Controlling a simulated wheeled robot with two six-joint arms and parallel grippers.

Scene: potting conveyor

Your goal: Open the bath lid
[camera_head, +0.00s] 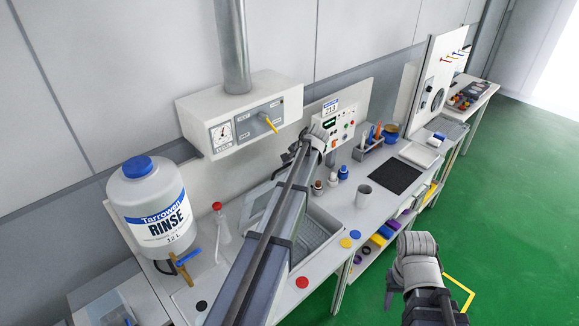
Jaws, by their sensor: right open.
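A bath (326,228) with a grey basin is set into the long bench and partly hidden behind my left arm. A pale grey panel (257,205), which looks like the bath lid, stands tilted at the left of the arm. My arm covers much of it, so I cannot tell how far the lid is open or whether the gripper touches it. My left gripper (296,155) is at the far end of that arm, above the back of the bench, small and partly hidden. My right gripper (391,295) is open, low in front of the bench, away from the bath.
A large rinse bottle (152,212) stands left, with a squeeze bottle (220,222) beside it. A wall box with a yellow lever (269,123) and a control panel (331,128) are behind. A grey cup (363,196) and black mat (396,176) lie right.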

